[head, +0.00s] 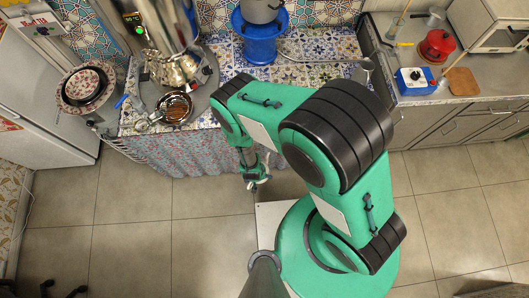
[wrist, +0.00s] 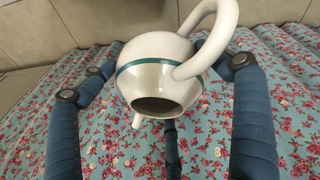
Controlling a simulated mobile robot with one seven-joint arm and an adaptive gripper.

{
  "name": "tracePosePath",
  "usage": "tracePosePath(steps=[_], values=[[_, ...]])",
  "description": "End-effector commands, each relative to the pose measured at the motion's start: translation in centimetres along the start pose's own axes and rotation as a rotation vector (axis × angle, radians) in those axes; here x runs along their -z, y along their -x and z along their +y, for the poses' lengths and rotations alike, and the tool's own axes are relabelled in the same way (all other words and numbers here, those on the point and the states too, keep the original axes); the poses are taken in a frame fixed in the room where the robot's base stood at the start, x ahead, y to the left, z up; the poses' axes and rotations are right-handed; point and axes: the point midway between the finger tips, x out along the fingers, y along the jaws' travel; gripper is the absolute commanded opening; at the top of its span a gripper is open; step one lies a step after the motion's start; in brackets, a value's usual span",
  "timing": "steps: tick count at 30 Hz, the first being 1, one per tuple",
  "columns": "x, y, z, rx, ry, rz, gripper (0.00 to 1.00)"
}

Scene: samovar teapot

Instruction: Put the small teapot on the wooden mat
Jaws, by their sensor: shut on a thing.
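The small teapot (wrist: 150,82) is white with a green band. In the wrist view it is tipped, with its dark round opening facing the camera, its handle at the upper right and its spout at the lower left. My gripper (head: 257,182) hangs low in front of the counter in the head view, and its blue fingers are shut on the teapot. The teapot is too small to make out clearly in the head view. A brown wooden board (head: 461,81), which looks like the wooden mat, lies on the right counter, far from my gripper.
A red pot (head: 437,46), a blue and white box (head: 415,81) and a white microwave (head: 490,38) stand around the board. A metal samovar (head: 175,68) and a pan (head: 173,107) are on the left counter. The flowered curtain (wrist: 285,85) is close behind the teapot. Open floor (head: 140,235) lies left.

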Motion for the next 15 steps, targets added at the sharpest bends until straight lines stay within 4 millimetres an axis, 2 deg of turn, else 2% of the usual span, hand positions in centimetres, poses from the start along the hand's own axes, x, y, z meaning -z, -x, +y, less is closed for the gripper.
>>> tracePosePath(steps=[9,15], values=[[4.9,4.1,-3.7,-0.010,0.037,0.022,0.47],[7.4,7.2,-6.5,-0.017,0.063,0.034,0.46]])
